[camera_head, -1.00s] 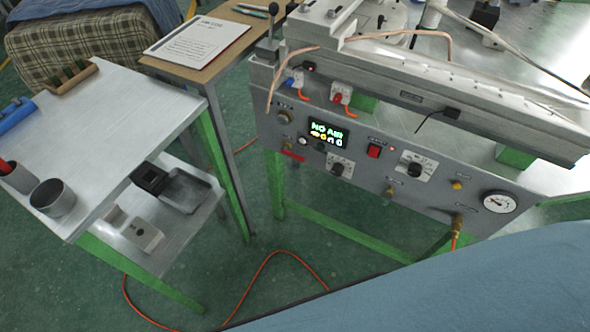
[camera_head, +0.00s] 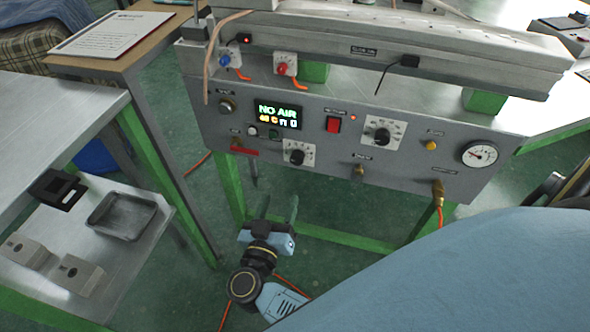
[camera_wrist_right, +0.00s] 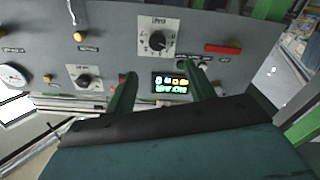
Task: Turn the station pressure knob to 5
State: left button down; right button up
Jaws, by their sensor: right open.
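The station's grey front panel (camera_head: 330,118) carries two black knobs on white scale plates. One knob (camera_head: 297,156) is below the lit display (camera_head: 277,114), which reads NO AIR. The other knob (camera_head: 382,135) is further right. Their labels and settings are too small to read. My right gripper (camera_head: 279,208) is open and empty, below and in front of the panel. The right wrist view shows the panel upside down; the lower knob (camera_wrist_right: 157,40) lies ahead between the green fingers (camera_wrist_right: 160,76), apart from them. My left gripper is out of view.
The panel also holds a red switch (camera_head: 333,125), a yellow button (camera_head: 431,145), a pressure gauge (camera_head: 480,154) and a brass hose fitting (camera_head: 437,188). A side table (camera_head: 60,105) with a lower shelf stands left. The floor below the panel has green frame bars.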

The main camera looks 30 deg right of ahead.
aim_at(296, 161)
jog(key=shift+g, duration=0.3)
jog(key=b+x, duration=0.3)
jog(key=x, duration=0.7)
jog(key=shift+d, duration=0.25)
jog(key=shift+b+x, duration=0.4)
jog(key=shift+x, duration=0.65)
jog(key=shift+w+d+r, duration=0.15)
jog(key=shift+w+d, duration=0.15)
jog(key=shift+w, duration=0.05)
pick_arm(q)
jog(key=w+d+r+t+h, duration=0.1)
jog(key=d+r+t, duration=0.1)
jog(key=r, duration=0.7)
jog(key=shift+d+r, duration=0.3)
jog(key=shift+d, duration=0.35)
